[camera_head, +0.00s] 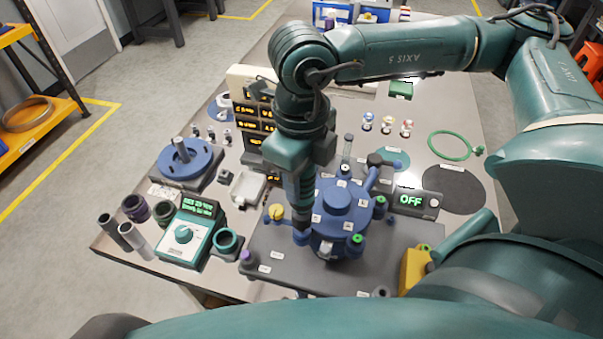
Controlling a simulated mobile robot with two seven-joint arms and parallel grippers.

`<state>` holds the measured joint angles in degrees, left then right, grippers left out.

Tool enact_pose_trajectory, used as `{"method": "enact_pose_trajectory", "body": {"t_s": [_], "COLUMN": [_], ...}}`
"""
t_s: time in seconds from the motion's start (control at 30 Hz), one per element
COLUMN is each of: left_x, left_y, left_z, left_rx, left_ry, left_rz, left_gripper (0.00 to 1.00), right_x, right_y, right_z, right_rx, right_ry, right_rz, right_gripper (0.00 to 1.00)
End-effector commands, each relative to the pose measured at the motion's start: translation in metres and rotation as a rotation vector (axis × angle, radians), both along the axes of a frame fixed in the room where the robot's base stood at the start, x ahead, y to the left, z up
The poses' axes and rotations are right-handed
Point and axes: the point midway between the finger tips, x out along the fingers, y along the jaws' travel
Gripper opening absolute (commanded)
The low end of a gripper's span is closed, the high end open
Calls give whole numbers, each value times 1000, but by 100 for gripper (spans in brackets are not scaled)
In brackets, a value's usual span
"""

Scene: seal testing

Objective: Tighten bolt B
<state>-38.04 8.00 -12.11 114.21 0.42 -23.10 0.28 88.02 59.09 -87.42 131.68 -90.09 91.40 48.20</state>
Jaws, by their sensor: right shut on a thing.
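My right gripper (300,205) points straight down at the left front side of the blue round vessel (337,203). It is shut on a dark upright tool, whose lower end meets the vessel's rim at a blue lug (301,238); the fingers and the bolt under it are mostly hidden. Green-topped bolts (357,239) sit on the vessel's right front rim and on its right side (380,201). Small white labels mark the vessel, but I cannot read which is B. My left gripper is not in view.
The vessel stands on a dark plate (285,277) on the grey table. A teal dial unit (186,236) and dark cylinders (137,207) stand at left.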

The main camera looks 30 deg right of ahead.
Motion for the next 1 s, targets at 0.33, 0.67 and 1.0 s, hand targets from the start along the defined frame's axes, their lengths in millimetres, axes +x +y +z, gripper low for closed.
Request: {"method": "enact_pose_trajectory", "body": {"t_s": [0.33, 0.67, 1.0], "left_x": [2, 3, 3], "left_y": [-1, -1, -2], "left_z": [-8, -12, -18], "left_rx": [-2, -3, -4], "left_ry": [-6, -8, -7], "left_rz": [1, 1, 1], "left_gripper": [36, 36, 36], "right_x": [0, 0, 0], "right_y": [0, 0, 0], "right_z": [-5, -10, -15], "right_rx": [1, 1, 1], "right_ry": [-2, -2, -2], "right_rz": [0, 0, 0], "right_gripper": [8, 8, 8]}}
